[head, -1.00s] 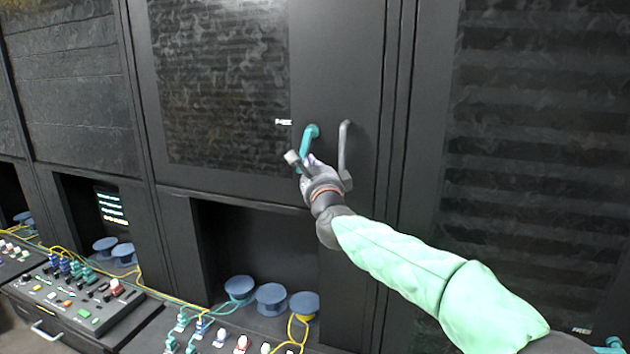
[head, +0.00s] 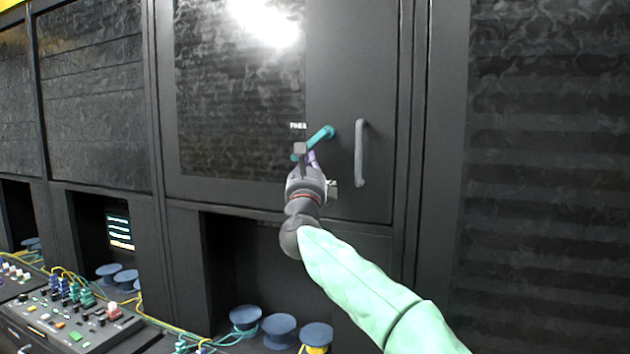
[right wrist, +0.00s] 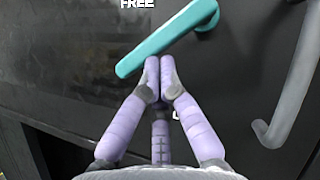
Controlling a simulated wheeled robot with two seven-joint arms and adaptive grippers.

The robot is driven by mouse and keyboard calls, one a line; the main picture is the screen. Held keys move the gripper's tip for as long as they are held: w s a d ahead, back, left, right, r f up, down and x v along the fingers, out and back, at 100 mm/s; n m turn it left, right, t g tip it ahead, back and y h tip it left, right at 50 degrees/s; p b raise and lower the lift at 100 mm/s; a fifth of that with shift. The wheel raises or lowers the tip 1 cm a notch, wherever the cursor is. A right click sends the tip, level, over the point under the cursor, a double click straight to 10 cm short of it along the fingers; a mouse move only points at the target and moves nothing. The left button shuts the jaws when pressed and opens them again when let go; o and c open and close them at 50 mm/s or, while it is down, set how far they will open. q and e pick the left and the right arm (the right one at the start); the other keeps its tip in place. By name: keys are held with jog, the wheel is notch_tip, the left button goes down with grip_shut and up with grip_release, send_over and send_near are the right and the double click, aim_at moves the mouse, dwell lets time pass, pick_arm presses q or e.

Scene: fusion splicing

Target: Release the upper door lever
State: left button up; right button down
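The teal door lever (head: 321,135) is on the upper dark cabinet door (head: 345,90). It slants down to the left from its pivot, with its free end below the white FREE label (head: 298,126). In the right wrist view the lever (right wrist: 165,40) crosses the top, near the label (right wrist: 137,3). My right gripper (head: 306,156) is at the lever's underside. Its purple fingertips (right wrist: 160,75) are together, with nothing seen between them. They are at or very near the lever's lower edge; I cannot tell whether they touch. My left gripper is out of view.
A grey vertical door handle (head: 360,152) stands just right of the lever and also shows in the right wrist view (right wrist: 290,95). Below are an open bay with blue spools (head: 280,330) and a control panel (head: 70,320) with yellow cables.

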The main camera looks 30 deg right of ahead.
pick_arm(q)
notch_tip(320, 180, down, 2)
jog(key=shift+b, duration=0.6)
pick_arm(e)
jog(key=m+h, duration=0.1)
jog(key=m, duration=0.1)
jog(key=w+a+r+m+g+h, duration=0.1)
jog(key=m, duration=0.1)
jog(key=m+h, duration=0.1)
jog(key=h, duration=0.1)
jog(key=shift+w+a+r+m+g, duration=0.2)
jog(key=shift+w+r+m+g, duration=0.1)
jog(key=shift+w+r+m, duration=0.1)
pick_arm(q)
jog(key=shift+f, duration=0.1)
pick_arm(e)
jog(key=shift+f, duration=0.15)
